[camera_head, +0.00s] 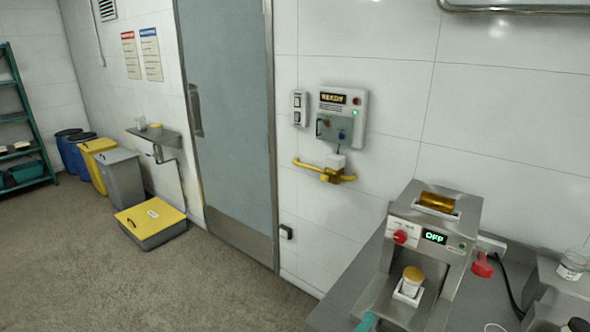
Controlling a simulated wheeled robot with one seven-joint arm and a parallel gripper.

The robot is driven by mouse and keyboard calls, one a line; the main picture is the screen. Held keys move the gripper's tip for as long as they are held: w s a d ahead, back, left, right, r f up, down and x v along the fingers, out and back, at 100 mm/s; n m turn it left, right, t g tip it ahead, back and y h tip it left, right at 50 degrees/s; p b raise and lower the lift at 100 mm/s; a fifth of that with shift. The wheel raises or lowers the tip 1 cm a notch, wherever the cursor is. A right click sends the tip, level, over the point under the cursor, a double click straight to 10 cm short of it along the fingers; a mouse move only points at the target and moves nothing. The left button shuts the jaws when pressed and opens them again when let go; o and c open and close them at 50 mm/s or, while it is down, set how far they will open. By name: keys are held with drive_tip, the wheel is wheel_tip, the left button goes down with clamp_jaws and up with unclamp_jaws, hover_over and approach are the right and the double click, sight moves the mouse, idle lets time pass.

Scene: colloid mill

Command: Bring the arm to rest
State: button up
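Neither my arm nor my gripper can be made out in this view. The colloid mill (398,258) stands on a steel bench (345,296) at the lower right. Its small screen (434,237) shows green letters that look like "OFF". A red knob (400,237) sits left of the screen. An amber cylinder (437,201) lies in the top of the mill. A yellow-topped white jar (412,281) stands upright on a small white holder (408,293) in the mill's front bay.
A wall control box (355,103) and yellow valve pipe (312,167) are behind the bench. A clear jar (571,265), a red object (482,267) and a cable are at right. Bins (123,172) and a low yellow-lidded box (150,218) stand left. The floor (120,290) is clear in front.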

drive_tip(key=s+a+f+m+t+y, duration=0.1)
drive_tip(key=s+a+f+m+y, duration=0.6)
drive_tip(key=s+a+f, duration=0.7)
drive_tip(key=s+a+m+y, duration=0.2)
drive_tip(key=s+m, duration=0.8)
drive_tip(key=s, duration=0.9)
drive_tip(key=shift+s+a+r, duration=0.35)
drive_tip(key=shift+a, duration=0.4)
